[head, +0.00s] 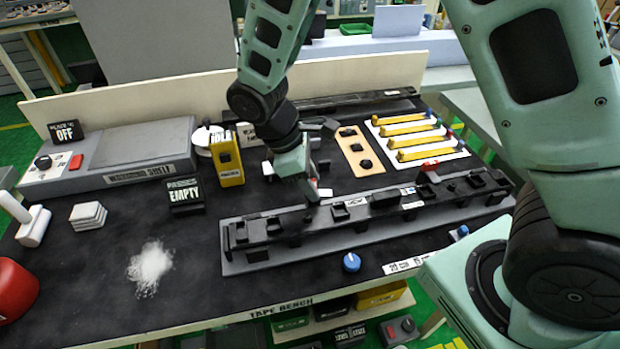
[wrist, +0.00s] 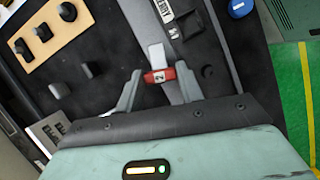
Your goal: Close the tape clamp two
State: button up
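Tape clamp two shows in the wrist view as a red tab (wrist: 160,76) marked "2", with a pale grey bar (wrist: 157,54) at its far end. My gripper (wrist: 159,72) is open, with one finger on each side of the red tab. Small gaps seem to show between tab and fingers; I cannot tell whether either touches. In the head view my gripper (head: 312,194) points down at the back edge of the long black strip (head: 290,222), and a bit of red (head: 325,192) shows beside it. Whether the clamp lies flat or tilted is unclear.
Behind the strip lie a wooden plate with black knobs (head: 352,143) and a rack of yellow bars (head: 415,135). A yellow box (head: 226,160) stands left of my gripper. A blue knob (head: 351,262) is in front.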

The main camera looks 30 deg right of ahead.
jog(key=c, duration=0.4)
jog(key=shift+o, duration=0.2)
jog(key=shift+w+r+m+g+p, duration=0.1)
jog(key=shift+m+g+p, duration=0.2)
jog(key=shift+m+p, duration=0.5)
jog(key=m, duration=0.2)
jog(key=m+g+y+p, duration=0.1)
jog(key=m, duration=0.1)
jog(key=shift+w+d+m+y, duration=0.1)
jog(key=shift+m+y, duration=0.2)
jog(key=shift+m, duration=0.1)
jog(key=m+y, duration=0.1)
jog(key=m, duration=0.1)
jog(key=m+p, duration=0.1)
jog(key=m, duration=0.1)
jog(key=shift+d+m+g+y+p, duration=0.15)
jog(key=shift+m+g+y+p, duration=0.15)
jog(key=shift+g+y, duration=0.1)
jog(key=shift+w+m+y+p, duration=0.1)
jog(key=shift+m+y+p, duration=0.45)
jog(key=shift+m, duration=1.35)
jog(key=shift+y, duration=0.25)
jog(key=o, duration=1)
